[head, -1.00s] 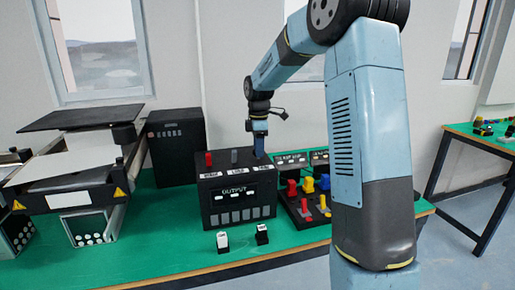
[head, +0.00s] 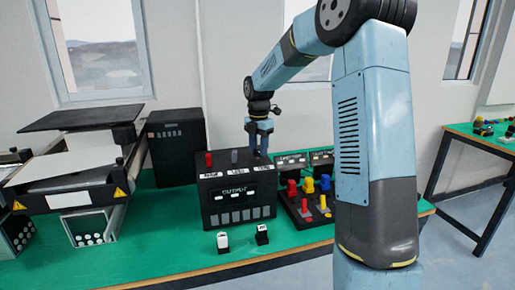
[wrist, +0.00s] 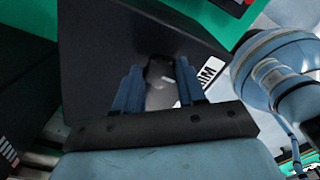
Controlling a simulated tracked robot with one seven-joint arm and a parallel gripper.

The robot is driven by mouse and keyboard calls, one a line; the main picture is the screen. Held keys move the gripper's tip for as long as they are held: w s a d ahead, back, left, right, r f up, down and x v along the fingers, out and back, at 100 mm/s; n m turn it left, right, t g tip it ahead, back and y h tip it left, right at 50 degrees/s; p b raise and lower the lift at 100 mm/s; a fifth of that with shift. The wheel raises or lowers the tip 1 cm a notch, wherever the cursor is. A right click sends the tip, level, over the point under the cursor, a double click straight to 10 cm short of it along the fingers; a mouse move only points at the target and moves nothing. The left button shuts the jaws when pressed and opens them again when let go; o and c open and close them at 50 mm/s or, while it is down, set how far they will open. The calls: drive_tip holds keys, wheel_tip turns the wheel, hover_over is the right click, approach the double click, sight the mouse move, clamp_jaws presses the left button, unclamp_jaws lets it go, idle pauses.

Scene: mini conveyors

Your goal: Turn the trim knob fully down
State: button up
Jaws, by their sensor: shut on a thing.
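The black output box (head: 215,192) stands on the green table, with a row of three controls on its top. The trim knob (wrist: 160,70) is at the right end of that row. In the wrist view it shows as a dark knob with a light mark, beside the partly covered TRIM label (wrist: 209,72). My gripper (head: 259,153) points down onto it from above. In the wrist view its two blue fingers are on either side of the knob, shut on it. In the head view the fingers mostly hide the knob.
A red knob (head: 209,159) and a grey knob (head: 234,156) stand left of my gripper on the same box. A panel with coloured levers (head: 308,186) is close on the right. Two small white-topped blocks (head: 222,240) stand in front.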

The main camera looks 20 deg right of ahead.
sight(258, 150)
drive_tip(key=shift+w+r, duration=0.15)
idle(0.4)
drive_tip(key=o, duration=1.1)
wheel_tip(258, 150, up, 14)
drive_tip(key=shift+f, duration=0.25)
